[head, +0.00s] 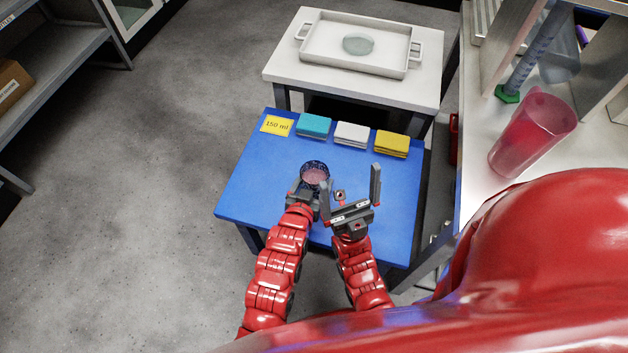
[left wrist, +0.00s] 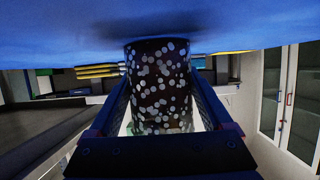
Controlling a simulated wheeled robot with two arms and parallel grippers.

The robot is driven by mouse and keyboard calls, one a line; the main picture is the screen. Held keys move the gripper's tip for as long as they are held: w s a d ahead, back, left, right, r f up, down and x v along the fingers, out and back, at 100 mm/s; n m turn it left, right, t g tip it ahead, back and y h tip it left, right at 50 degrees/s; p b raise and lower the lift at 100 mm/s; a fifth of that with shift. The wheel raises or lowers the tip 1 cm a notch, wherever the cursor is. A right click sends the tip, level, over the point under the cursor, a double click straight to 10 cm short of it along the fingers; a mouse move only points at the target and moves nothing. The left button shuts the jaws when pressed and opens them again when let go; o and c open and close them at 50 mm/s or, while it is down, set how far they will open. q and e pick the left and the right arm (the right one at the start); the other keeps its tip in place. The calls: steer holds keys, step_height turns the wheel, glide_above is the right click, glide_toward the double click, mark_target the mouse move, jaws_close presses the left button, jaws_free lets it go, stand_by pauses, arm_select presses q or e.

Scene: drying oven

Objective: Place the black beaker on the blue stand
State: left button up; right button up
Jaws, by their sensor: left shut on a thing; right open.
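The black beaker (head: 315,173), dark with pale spots and a pinkish inside, is over the middle of the blue table. My left gripper (head: 312,190) is shut on it. In the left wrist view the spotted beaker (left wrist: 160,85) stands between both fingers (left wrist: 160,108), with one end close to the blue surface; I cannot tell whether it touches. A teal-blue stacked stand (head: 314,125) lies at the table's back, beyond the beaker. My right gripper (head: 350,187) is open and empty, just right of the beaker.
A yellow "150 ml" card (head: 276,125), a white stack (head: 351,134) and a yellow stack (head: 392,144) line the back of the blue table (head: 250,187). Behind is a white table with a tray (head: 350,66). A pink translucent container (head: 530,130) stands on the right bench.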

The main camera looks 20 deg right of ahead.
arm_select(q)
steer(key=o, duration=1.4)
steer(key=shift+r, duration=0.15)
steer(key=p+v, duration=0.2)
steer(key=v, duration=1)
